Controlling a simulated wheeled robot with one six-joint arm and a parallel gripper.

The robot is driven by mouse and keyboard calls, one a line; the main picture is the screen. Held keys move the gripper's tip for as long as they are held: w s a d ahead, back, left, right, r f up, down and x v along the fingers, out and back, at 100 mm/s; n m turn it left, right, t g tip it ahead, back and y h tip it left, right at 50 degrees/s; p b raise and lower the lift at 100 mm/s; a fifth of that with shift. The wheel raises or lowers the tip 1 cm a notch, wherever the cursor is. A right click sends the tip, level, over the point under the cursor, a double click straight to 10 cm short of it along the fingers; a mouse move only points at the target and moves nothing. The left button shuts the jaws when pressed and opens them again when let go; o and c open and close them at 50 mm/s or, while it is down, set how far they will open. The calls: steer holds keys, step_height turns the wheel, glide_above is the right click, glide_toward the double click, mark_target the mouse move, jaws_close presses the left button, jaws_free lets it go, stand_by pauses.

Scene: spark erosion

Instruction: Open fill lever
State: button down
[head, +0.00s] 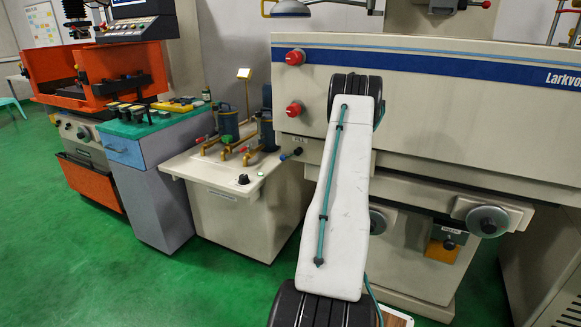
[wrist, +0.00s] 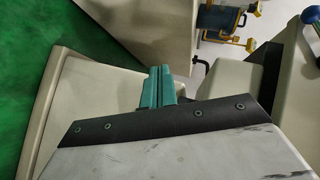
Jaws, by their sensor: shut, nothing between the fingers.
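A small lever with a dark blue knob (head: 297,152) sticks out at the lower left of the large cream machine, just below a small label that seems to read FILL. I cannot tell its exact position. My gripper (wrist: 158,72) shows there as two teal fingers, closed together and empty, apart from the ball. In the head view the gripper is hidden behind my white arm.
Two red knobs (head: 294,110) sit on the cream machine's front. A cream tank cabinet (head: 232,205) with brass pipes and pumps stands left of it. A black bent handle (wrist: 201,64) is close right of my fingers. Green floor (head: 90,265) is clear at left.

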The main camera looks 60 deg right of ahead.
mark_target(284, 158)
step_height(284, 158, up, 12)
steer(key=w+m+t+h, duration=0.2)
steer(key=m+t+h, duration=0.15)
steer(key=t, duration=0.35)
steer(key=shift+m, duration=0.55)
steer(key=x, duration=0.4)
steer(key=w+a+x, duration=0.1)
steer(key=x, duration=0.2)
steer(key=a+x, duration=0.1)
steer(key=x, duration=0.3)
steer(key=shift+w+r, duration=0.6)
steer(key=shift+w, duration=0.2)
steer(key=shift+w+a+r, duration=0.1)
steer(key=shift+w+r, duration=0.65)
steer(key=shift+w, duration=0.25)
steer(key=shift+f, duration=0.1)
